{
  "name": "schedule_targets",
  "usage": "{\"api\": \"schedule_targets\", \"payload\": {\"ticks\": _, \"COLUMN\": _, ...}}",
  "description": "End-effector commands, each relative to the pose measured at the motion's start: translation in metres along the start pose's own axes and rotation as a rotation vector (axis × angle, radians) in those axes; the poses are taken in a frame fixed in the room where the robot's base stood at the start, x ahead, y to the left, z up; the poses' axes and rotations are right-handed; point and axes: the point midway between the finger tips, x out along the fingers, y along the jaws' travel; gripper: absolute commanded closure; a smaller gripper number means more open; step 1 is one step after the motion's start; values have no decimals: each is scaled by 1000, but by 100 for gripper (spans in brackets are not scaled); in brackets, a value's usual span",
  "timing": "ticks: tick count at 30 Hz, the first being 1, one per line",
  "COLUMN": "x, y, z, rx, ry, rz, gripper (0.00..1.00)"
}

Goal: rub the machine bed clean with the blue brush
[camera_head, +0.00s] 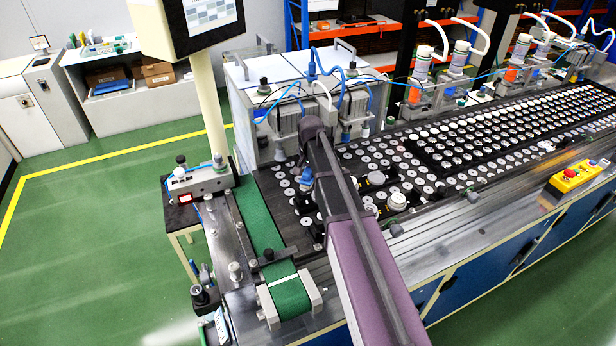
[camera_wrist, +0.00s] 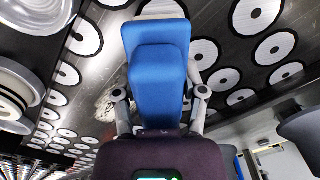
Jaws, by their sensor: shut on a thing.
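The blue brush (camera_wrist: 158,75) is held between the two fingers of my gripper (camera_wrist: 160,93) in the wrist view. Its blue body covers the middle of that view, and its far end lies over the machine bed (camera_wrist: 212,18). Whether it touches the bed cannot be told. A pale, rough smudge (camera_wrist: 106,106) shows on the bed just left of the brush. In the head view a small blue patch at the arm's end (camera_head: 306,176) seems to be the brush, above the near left part of the machine bed (camera_head: 268,186); my arm partly hides this spot.
Many white discs (camera_head: 308,221) lie on the bed around the brush. A green conveyor belt (camera_head: 258,220) runs at the left. A white machine unit with blue hoses (camera_head: 270,90) stands behind. A yellow control box (camera_head: 576,176) sits on the right front edge.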

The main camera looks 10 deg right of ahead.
Motion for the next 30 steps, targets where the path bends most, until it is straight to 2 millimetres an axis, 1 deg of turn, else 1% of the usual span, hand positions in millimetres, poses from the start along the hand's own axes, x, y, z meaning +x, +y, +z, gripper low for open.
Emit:
{"api": "schedule_targets", "payload": {"ticks": 22, "x": -52, "y": 0, "z": 0, "rx": 1, "ry": 0, "rz": 0, "gripper": 100}}
{"api": "schedule_targets", "payload": {"ticks": 27, "x": -60, "y": 1, "z": 0, "rx": 1, "ry": 0, "rz": 0, "gripper": 100}}
{"api": "schedule_targets", "payload": {"ticks": 30, "x": -60, "y": 1, "z": 0, "rx": 1, "ry": 0, "rz": 0, "gripper": 100}}
